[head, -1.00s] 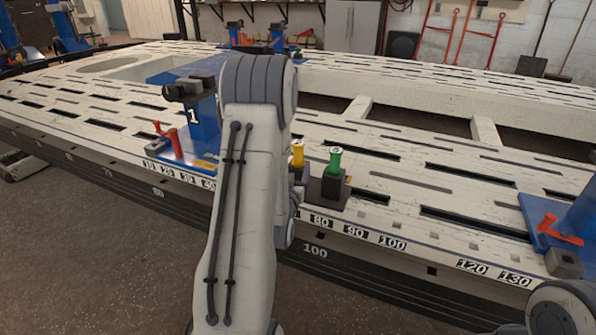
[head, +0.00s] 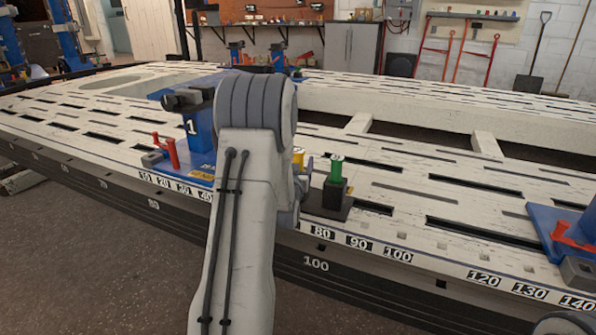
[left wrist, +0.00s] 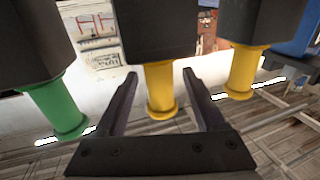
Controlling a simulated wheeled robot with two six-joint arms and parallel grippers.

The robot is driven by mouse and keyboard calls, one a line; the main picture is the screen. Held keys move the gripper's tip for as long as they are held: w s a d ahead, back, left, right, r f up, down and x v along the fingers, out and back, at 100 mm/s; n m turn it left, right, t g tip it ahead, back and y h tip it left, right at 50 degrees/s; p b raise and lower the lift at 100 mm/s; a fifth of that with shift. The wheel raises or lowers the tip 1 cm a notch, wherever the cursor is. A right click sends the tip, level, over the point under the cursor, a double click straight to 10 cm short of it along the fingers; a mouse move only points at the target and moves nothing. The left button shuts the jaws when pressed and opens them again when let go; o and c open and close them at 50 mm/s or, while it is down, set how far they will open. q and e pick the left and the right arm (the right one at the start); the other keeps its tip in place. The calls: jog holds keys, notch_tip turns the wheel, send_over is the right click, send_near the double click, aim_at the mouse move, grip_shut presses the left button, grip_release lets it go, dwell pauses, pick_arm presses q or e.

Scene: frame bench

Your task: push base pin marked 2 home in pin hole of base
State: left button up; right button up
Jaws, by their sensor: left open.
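My left arm crosses the middle of the head view and hides its own gripper there. In the left wrist view my left gripper (left wrist: 160,73) is open. A second yellow pin (left wrist: 243,72) is to the right and a green pin (left wrist: 58,108) to the left. In the head view the green pin (head: 335,170) stands upright in a black block, and a yellow pin (head: 298,157) peeks out beside my arm. I cannot read a 2 on any pin. The pin holes are hidden.
The long slotted white bench (head: 440,180) has numbers along its front edge. A blue stand marked 1 (head: 203,140) with a red lever (head: 168,150) is left of my arm. Another blue stand (head: 565,225) is at right. The bench top between green pin and right stand is clear.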

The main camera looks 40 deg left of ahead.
pick_arm(q)
grip_shut()
